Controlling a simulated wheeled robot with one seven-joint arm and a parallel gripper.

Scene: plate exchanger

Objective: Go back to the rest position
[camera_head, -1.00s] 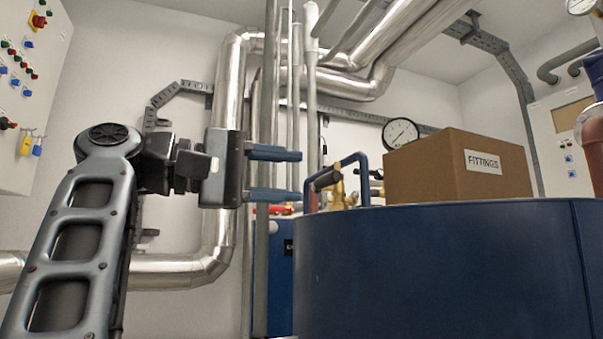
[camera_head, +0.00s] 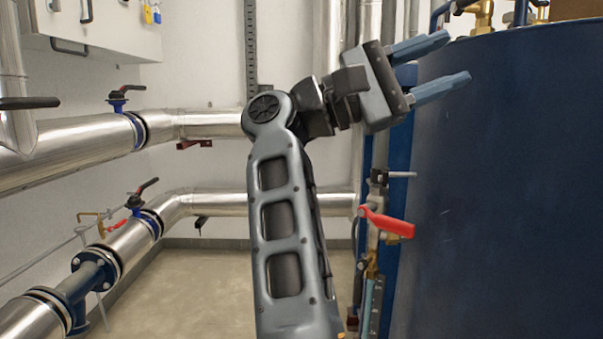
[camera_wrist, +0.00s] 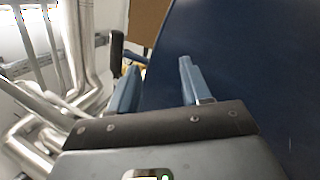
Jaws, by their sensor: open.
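My gripper (camera_head: 452,66) is raised in the upper right of the head view, with its two blue fingers spread apart and nothing between them. It is in front of, or close beside, the large dark blue tank (camera_head: 500,190); I cannot tell whether it touches. In the wrist view the two fingers of my gripper (camera_wrist: 157,85) are apart, with the tank wall (camera_wrist: 250,70) filling the right side. My arm stands upright in the middle of the head view.
Silver pipes (camera_head: 70,145) with black-handled valves run along the left wall. A red-handled valve (camera_head: 387,222) sits beside the tank below my gripper. A cabinet with padlocks (camera_head: 105,25) hangs at the upper left. Clear floor (camera_head: 210,285) lies left of my arm.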

